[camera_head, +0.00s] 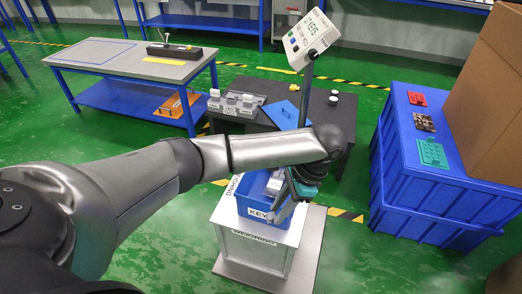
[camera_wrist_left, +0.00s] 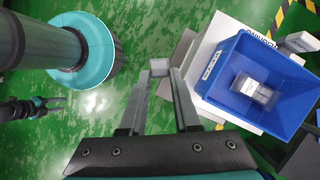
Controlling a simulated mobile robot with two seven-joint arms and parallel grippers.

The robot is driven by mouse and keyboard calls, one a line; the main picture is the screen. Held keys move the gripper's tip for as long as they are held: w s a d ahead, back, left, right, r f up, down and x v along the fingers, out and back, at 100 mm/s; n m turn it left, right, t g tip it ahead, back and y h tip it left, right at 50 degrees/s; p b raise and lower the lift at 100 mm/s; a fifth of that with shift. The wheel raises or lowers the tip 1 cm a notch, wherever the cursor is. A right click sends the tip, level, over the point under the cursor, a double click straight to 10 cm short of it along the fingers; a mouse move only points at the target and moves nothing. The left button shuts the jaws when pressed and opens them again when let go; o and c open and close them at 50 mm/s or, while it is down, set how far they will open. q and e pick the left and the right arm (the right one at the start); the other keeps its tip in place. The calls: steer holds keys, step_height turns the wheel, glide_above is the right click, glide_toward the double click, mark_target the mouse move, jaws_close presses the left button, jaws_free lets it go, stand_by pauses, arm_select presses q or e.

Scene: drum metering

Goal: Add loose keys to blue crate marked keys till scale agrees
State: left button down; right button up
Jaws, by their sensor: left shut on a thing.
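The blue crate (camera_head: 257,214) marked KEYS stands on the white weighing scale (camera_head: 262,250). The wrist view shows the crate (camera_wrist_left: 232,98) to the right of my fingers, with pale grey-white pieces (camera_wrist_left: 252,88) inside. My left gripper (camera_head: 281,208) is at the crate's right side in the head view, partly covering it. In the wrist view my left gripper (camera_wrist_left: 160,75) is shut on a small grey block (camera_wrist_left: 158,66). The scale display (camera_head: 310,38) shows a reading with KEYS, tilted; I cannot read the number surely. My right gripper (camera_wrist_left: 52,103) is small in the wrist view; its jaws are unclear.
A dark table (camera_head: 333,122) behind the scale holds labelled grey bins (camera_head: 231,103) and a blue panel (camera_head: 282,114). A workbench (camera_head: 100,54) stands back left.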

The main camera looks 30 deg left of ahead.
arm_select(q)
steer(key=w+a+m+t+h, duration=0.1)
steer(key=w+a+m+t, duration=0.3)
steer(key=w+a+m, duration=0.55)
steer(key=w+a+m+t+h, duration=0.1)
steer(key=w+a+m+t, duration=0.35)
steer(key=m, duration=1.05)
step_height(320, 180, down, 10)
steer(key=g+b, duration=0.1)
steer(key=b, duration=0.9)
steer(key=shift+w+a+f, duration=0.15)
steer(key=shift+w, duration=0.05)
arm_select(e)
steer(key=w+a+r+t, duration=0.1)
steer(key=w+a+r, duration=0.6)
steer(key=w+r, duration=0.3)
steer(key=shift+w+r+y, duration=0.3)
steer(key=shift+w+r, duration=0.05)
steer(key=shift+w, duration=1.05)
